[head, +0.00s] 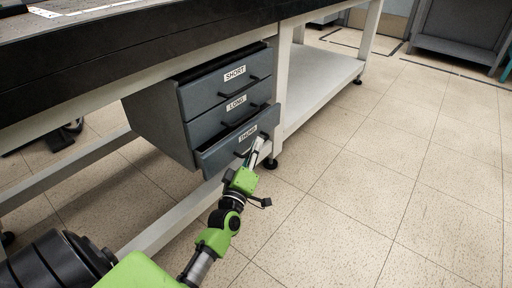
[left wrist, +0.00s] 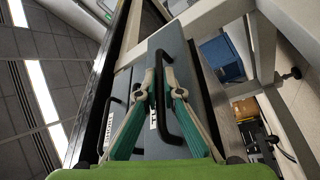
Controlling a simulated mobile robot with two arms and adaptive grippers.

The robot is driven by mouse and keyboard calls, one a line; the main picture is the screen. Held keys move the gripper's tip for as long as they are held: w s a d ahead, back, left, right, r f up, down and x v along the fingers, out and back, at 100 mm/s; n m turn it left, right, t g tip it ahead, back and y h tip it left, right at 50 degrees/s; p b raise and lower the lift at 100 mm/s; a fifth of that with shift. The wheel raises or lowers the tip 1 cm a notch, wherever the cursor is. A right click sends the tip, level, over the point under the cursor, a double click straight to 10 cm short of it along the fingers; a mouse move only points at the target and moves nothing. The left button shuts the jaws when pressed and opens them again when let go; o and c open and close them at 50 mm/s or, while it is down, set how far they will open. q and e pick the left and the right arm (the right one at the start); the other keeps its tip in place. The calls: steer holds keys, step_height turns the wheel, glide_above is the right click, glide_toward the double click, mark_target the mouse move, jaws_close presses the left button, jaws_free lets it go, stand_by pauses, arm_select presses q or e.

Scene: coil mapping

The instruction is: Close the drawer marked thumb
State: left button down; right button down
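A grey drawer unit (head: 165,122) hangs under the workbench, with drawers labelled SHORT, LONG and THUMB. The bottom drawer, marked THUMB (head: 230,153), stands out from the unit, partly open. The LONG drawer (head: 228,108) and the SHORT drawer (head: 225,82) are above it. My left gripper (head: 262,138) is at the THUMB drawer's black handle (head: 240,152). In the left wrist view my left gripper (left wrist: 161,76) has its fingertips drawn close together around the handle bar (left wrist: 183,121); exact contact is hard to see. My right gripper is not in view.
The dark bench top (head: 120,50) overhangs the drawers. A white bench leg (head: 283,95) stands just right of the unit, and a low shelf (head: 318,85) runs to the right. The tiled floor (head: 370,180) in front is clear.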

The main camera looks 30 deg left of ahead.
mark_target(244, 141)
arm_select(q)
steer(key=a, duration=0.4)
steer(key=shift+w+a, duration=0.1)
steer(key=shift+w, duration=0.05)
steer(key=shift+a, duration=0.15)
steer(key=c, duration=2.5)
jaws_free()
steer(key=shift+a, duration=0.1)
steer(key=v, duration=1.2)
